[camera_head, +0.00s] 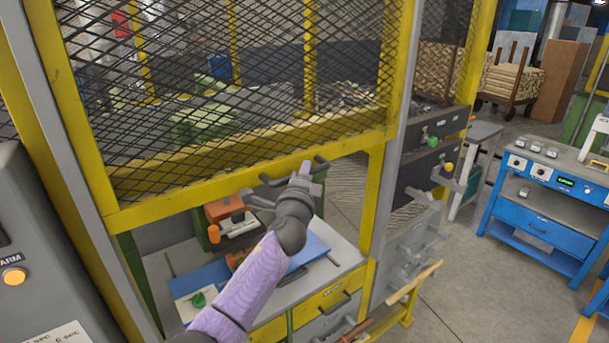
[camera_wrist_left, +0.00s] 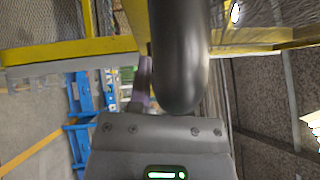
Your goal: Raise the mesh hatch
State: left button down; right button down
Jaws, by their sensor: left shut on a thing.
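The mesh hatch (camera_head: 240,90) is a dark diamond mesh in a yellow frame, and its lower rail (camera_head: 160,208) is above the workbench opening. A dark bar handle (camera_head: 322,163) sits at this lower rail. My left gripper (camera_head: 297,178) is shut on the handle, and my purple arm reaches up to it from below. In the left wrist view a dark rounded bar (camera_wrist_left: 180,60) fills the middle, close to the gripper, with the yellow rail (camera_wrist_left: 70,50) beside it. The gripper's own wrist hides part of the handle. My right gripper is not in view.
Below the hatch is a bench (camera_head: 345,250) with an orange tool (camera_head: 228,212) and a blue plate (camera_head: 312,247). A grey cabinet (camera_head: 35,240) stands at the left.

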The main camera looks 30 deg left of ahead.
pick_arm(q)
jog(key=shift+r, duration=0.2)
jog(key=c, duration=0.6)
grip_release()
jog(key=v, duration=1)
jog(key=shift+f, duration=0.1)
